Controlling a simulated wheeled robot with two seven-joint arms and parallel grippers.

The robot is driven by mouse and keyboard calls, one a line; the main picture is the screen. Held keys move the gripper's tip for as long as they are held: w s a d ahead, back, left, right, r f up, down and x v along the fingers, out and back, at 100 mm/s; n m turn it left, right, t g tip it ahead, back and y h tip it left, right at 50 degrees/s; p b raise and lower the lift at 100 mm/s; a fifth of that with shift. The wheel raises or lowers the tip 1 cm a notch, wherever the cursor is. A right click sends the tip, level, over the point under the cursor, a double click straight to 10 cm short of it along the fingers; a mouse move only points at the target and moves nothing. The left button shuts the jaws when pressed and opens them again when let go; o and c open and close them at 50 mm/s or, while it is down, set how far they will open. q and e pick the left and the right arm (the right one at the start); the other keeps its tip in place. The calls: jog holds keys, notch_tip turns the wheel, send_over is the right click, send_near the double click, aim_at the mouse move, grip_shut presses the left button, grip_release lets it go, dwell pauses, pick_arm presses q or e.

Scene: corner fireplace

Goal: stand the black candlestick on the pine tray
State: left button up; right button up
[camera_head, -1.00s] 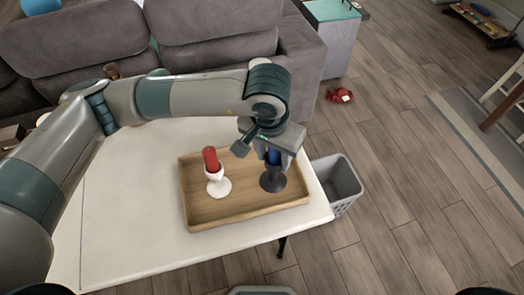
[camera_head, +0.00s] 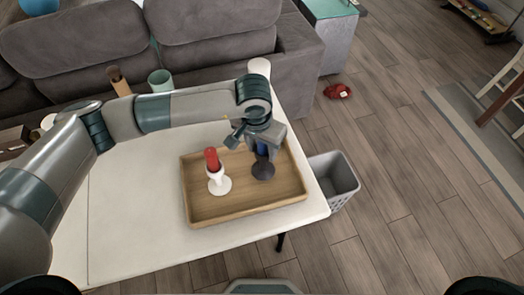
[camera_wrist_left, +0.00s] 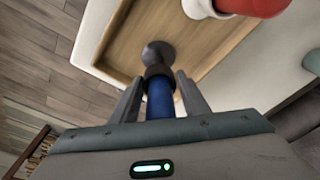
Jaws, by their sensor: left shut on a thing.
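The black candlestick (camera_head: 263,171) holds a blue candle (camera_head: 262,149) and is upright over the right part of the pine tray (camera_head: 225,213). My left gripper (camera_head: 266,152) is shut on the candlestick from above. In the left wrist view, the fingers (camera_wrist_left: 158,80) flank the blue candle (camera_wrist_left: 160,102) and the candlestick's top. The candlestick's round foot (camera_wrist_left: 158,50) is within the tray's rim; I cannot tell for sure whether it touches the tray floor. My right gripper is not in view.
A white candlestick (camera_head: 220,186) with a red candle (camera_head: 211,159) stands in the tray, left of the black one. The tray lies on a white table (camera_head: 130,220). A grey basket (camera_head: 335,180) is beyond the table's right edge. A green cup (camera_head: 160,80) is behind my arm.

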pick_arm(q)
notch_tip(320, 180, down, 2)
jog(key=shift+f+p, duration=0.15)
jog(key=shift+p, duration=0.4)
jog(key=shift+f, duration=0.1)
jog(key=shift+f+b, duration=0.15)
jog(key=shift+b, duration=0.15)
jog(key=o, duration=1.4)
